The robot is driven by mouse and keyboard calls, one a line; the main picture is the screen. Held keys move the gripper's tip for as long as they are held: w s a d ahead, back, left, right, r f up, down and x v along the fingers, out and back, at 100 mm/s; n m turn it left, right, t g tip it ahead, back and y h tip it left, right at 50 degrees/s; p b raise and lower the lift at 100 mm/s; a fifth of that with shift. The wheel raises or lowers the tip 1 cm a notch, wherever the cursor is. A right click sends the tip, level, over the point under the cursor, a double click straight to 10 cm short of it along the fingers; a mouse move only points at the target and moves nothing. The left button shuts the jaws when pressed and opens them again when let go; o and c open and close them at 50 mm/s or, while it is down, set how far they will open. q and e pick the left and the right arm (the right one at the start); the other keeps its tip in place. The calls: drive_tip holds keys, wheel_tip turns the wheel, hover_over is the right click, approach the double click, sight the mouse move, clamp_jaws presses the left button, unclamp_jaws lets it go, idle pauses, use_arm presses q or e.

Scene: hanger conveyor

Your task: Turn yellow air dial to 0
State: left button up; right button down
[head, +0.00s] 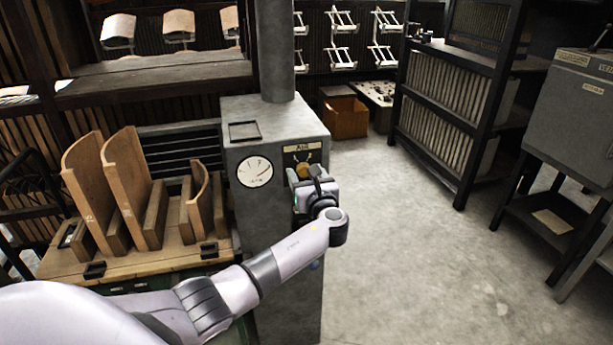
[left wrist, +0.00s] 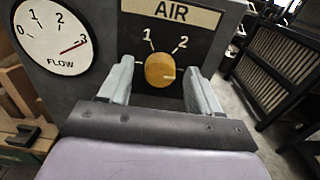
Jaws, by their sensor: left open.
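The yellow air dial (head: 303,170) is on the front of a grey cabinet, under an AIR label. In the left wrist view the round yellow dial (left wrist: 160,70) has a pale mark pointing right, slightly down. The numbers 1 and 2 show above it; no 0 or 3 shows around it. My left gripper (head: 306,188) is in front of the dial. In the left wrist view its open fingers (left wrist: 158,74) stand on either side of the dial, with visible gaps. My right gripper is not in view.
A FLOW gauge (left wrist: 58,38) left of the dial has its red needle at 3. A wooden bench (head: 150,260) with curved boards stands left of the grey cabinet (head: 240,215). A dark rack (head: 450,110) stands at the right. The floor (head: 410,250) between is clear.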

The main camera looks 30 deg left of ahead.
use_arm(q)
drive_tip(key=c, duration=1)
drive_tip(key=shift+c, duration=0.2)
